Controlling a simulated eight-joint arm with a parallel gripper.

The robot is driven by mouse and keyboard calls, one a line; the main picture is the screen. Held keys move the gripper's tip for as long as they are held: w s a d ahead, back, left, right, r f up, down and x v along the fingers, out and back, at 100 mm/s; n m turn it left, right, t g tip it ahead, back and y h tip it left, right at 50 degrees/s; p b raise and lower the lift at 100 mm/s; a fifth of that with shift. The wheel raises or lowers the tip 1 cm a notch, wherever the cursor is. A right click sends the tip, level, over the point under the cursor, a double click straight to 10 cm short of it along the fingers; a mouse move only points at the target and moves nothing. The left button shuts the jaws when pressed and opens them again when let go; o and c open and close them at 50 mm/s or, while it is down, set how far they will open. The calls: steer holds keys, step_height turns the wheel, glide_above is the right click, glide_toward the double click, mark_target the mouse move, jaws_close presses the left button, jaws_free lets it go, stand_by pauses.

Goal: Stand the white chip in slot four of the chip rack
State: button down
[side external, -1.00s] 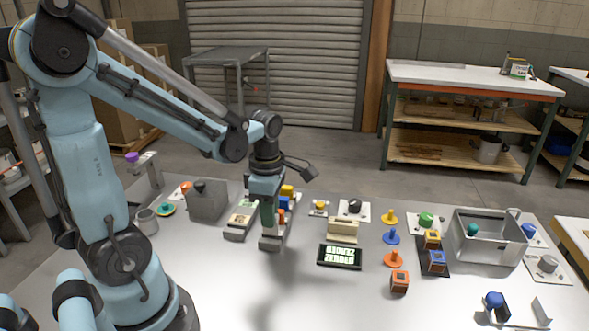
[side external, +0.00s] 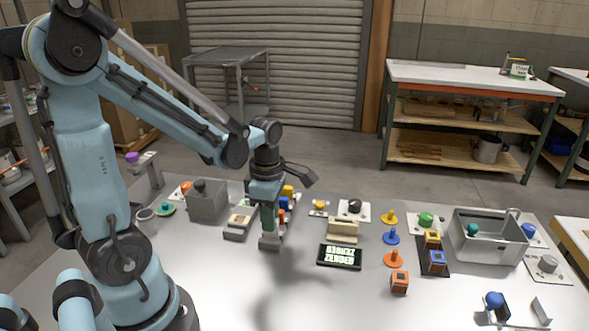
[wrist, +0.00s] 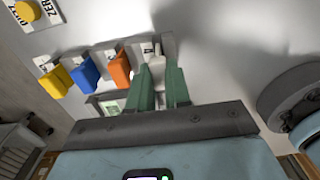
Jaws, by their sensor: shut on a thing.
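The chip rack (side external: 270,243) is a grey row of slots that hold a yellow chip (wrist: 55,79), a blue chip (wrist: 84,73) and an orange chip (wrist: 120,68), each with a small white label behind it. My gripper (wrist: 160,72) has green fingers and is shut on the white chip (wrist: 154,58), a pale piece mostly hidden between the fingertips. It is at the rack's end, beside the orange chip. In the side view my gripper (side external: 268,228) points down over the rack's near end. I cannot tell whether the chip is inside the slot.
A grey holder with a card (side external: 238,222) stands close left of the rack. A grey box (side external: 207,205) is further left. A cream block (side external: 343,231) and a dark display (side external: 340,256) stand to the right.

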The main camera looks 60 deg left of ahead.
steer(key=shift+f, duration=0.5)
stand_by(0.3)
steer(key=c, duration=0.7)
jaws_free()
steer(key=shift+o, duration=0.2)
steer(key=shift+r, duration=0.1)
steer(key=shift+r, duration=3.45)
